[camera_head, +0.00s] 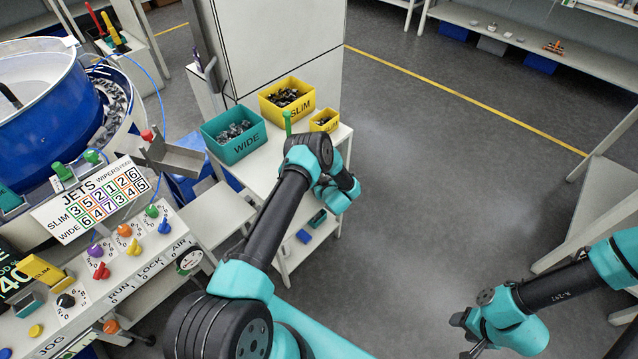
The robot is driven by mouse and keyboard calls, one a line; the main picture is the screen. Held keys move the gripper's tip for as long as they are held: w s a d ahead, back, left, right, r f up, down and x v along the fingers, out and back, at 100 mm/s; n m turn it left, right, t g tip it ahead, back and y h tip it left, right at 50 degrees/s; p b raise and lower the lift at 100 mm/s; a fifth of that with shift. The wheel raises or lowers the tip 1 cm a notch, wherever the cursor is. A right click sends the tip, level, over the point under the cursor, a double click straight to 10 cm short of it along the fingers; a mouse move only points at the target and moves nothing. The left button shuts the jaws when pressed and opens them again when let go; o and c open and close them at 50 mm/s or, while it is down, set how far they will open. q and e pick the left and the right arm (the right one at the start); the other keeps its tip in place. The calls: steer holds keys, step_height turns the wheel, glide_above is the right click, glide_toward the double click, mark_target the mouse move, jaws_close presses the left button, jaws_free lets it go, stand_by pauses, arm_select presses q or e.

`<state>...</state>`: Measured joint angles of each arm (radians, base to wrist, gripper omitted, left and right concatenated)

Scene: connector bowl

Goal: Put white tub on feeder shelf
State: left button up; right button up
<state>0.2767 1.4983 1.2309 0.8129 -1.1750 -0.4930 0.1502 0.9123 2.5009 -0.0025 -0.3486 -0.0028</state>
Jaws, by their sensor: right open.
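I cannot make out a white tub for certain in the head view.
A teal WIDE bin (233,134) and yellow SLIM bins (288,98) (325,121) stand on the white cart (262,172). The blue feeder bowl (45,110) and control panel (125,262) fill the left. Floor (450,170) right of the cart is clear.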

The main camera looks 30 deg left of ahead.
arm_select(q)
steer(key=shift+f, duration=0.15)
steer(key=o, duration=0.9)
steer(key=shift+o, duration=0.2)
steer(key=shift+d+r, duration=0.1)
steer(key=shift+r, duration=0.1)
steer(key=v, duration=1.1)
steer(key=shift+s+d, duration=0.3)
steer(key=shift+s, duration=0.05)
steer(key=shift+r, duration=0.1)
steer(key=s+d+r+m+g+h, duration=0.2)
steer(key=s+h, duration=0.3)
steer(key=s, duration=0.4)
steer(key=s+d+r+m+g+h, duration=0.2)
steer(key=s+d+r+m+h, duration=0.2)
steer(key=s, duration=0.4)
steer(key=s+d+r+m+g+h, duration=0.2)
steer(key=s+d+r+h, duration=0.3)
steer(key=s, duration=0.4)
steer(key=shift+s+m+g+h, duration=0.4)
steer(key=shift+m+h, duration=0.1)
steer(key=shift+m, duration=0.1)
